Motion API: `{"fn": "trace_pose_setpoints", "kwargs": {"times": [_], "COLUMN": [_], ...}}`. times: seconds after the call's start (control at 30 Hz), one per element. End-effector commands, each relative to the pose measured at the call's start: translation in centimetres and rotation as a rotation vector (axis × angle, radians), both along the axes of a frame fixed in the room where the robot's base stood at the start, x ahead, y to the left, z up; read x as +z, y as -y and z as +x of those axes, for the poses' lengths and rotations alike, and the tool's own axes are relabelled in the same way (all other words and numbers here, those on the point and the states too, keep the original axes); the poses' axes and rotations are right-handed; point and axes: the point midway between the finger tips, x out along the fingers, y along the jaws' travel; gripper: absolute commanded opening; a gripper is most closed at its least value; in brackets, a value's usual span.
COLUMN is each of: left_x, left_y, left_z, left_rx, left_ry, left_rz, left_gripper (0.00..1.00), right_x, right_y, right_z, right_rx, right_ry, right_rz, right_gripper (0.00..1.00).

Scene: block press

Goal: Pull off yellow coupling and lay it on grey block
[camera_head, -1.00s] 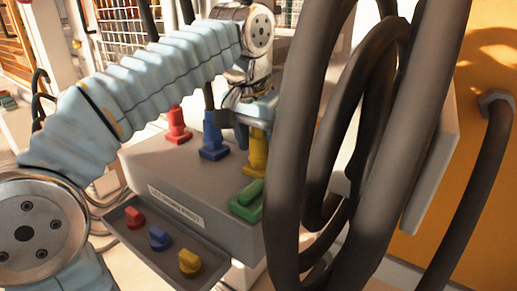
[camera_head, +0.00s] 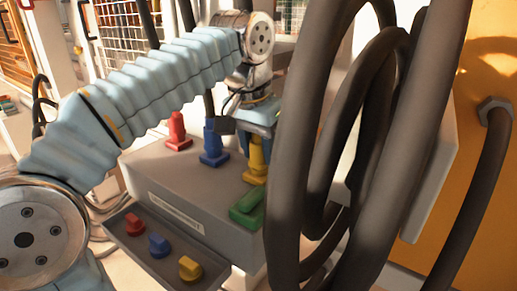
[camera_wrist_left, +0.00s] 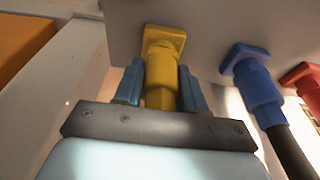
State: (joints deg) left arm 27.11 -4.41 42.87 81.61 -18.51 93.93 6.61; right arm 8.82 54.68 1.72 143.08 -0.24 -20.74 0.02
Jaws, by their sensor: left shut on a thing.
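The yellow coupling (camera_head: 256,158) stands upright at the right end of the grey block's (camera_head: 185,180) top, beside the blue coupling. My left gripper (camera_head: 257,133) comes down on it from above and is shut on its upper body. In the left wrist view the fingers (camera_wrist_left: 160,88) lie on both sides of the yellow coupling (camera_wrist_left: 162,65), and its square foot is at the grey block's face (camera_wrist_left: 215,25). I cannot tell whether the foot touches the block. My right gripper is not in view.
A blue coupling (camera_head: 212,145) and a red coupling (camera_head: 177,131) stand further left on the block. A green piece (camera_head: 248,206) sits at its front right. A tray (camera_head: 128,238) in front holds red, blue and yellow caps. Thick dark hoses (camera_head: 292,150) hang close on the right.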

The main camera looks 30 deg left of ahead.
Motion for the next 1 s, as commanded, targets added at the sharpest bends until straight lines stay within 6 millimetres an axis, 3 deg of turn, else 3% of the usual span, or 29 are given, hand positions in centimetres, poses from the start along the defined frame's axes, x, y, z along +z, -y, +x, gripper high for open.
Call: {"fn": "trace_pose_setpoints", "kwargs": {"times": [0.6, 1.0], "left_x": [2.4, 3.6], "left_y": [0.0, 0.1], "left_z": [0.0, 0.0], "left_rx": [0.000, -0.001], "left_ry": [0.000, 0.002], "left_rz": [0.000, 0.000], "left_gripper": [0.00, 0.00], "right_x": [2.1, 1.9], "right_y": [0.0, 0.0], "right_z": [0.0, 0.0], "right_rx": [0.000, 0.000], "right_ry": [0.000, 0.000], "right_rz": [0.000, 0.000], "right_gripper": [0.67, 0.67]}}
